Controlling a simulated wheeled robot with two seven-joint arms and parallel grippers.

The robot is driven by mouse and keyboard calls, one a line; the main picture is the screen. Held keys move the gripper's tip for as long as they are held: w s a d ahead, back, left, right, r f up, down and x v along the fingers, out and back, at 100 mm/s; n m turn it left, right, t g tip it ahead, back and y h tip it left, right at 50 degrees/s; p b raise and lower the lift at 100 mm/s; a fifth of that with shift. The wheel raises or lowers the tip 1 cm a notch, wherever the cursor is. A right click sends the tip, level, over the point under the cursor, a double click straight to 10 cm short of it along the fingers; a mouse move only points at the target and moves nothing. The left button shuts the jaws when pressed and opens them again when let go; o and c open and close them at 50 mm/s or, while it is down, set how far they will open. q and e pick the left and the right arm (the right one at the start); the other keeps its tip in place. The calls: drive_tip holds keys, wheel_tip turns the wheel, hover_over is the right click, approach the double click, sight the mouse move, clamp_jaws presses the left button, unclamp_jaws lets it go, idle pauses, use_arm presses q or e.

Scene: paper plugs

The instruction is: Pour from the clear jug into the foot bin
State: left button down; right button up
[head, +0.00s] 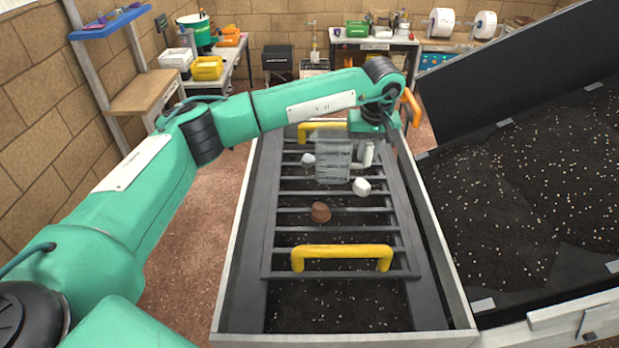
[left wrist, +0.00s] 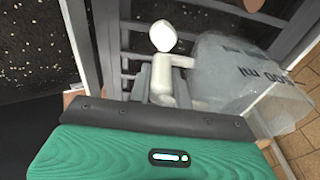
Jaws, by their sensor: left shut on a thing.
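The clear jug (head: 333,162) is held above the dark grate (head: 290,238) that lies over the long, light-rimmed bin (head: 237,262), which I take as the foot bin. Dark, speckled material shows below the bars. My left gripper (head: 369,142) is at the jug's right side, shut on its pale handle (left wrist: 160,82). The jug looks about upright in the head view. In the left wrist view the jug (left wrist: 245,82) shows at the right with dark lettering. Its contents cannot be made out. My right gripper is not in view.
White lumps (head: 361,187) and (head: 307,160) and a brown lump (head: 320,212) sit at the grate. Yellow handles (head: 342,252) stand up from it. A sloping dark trough (head: 530,180) borders the bin on the right. Workbenches stand behind. Floor is clear left of the bin.

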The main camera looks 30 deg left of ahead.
sight(368, 141)
use_arm(q)
drive_tip(key=shift+s+a+r, duration=0.2)
drive_tip(key=shift+a+r, duration=0.05)
drive_tip(key=shift+a, duration=0.15)
drive_tip(key=shift+w+d+r+p, duration=0.15)
drive_tip(key=shift+r+p, duration=0.1)
drive_tip(key=shift+r, duration=0.5)
drive_tip(key=shift+d+r+p, duration=0.1)
drive_tip(key=shift+r+p, duration=0.15)
drive_tip(key=shift+r, duration=0.45)
drive_tip(key=shift+a+r, duration=0.15)
drive_tip(key=shift+r, duration=0.25)
drive_tip(key=shift+f, duration=0.1)
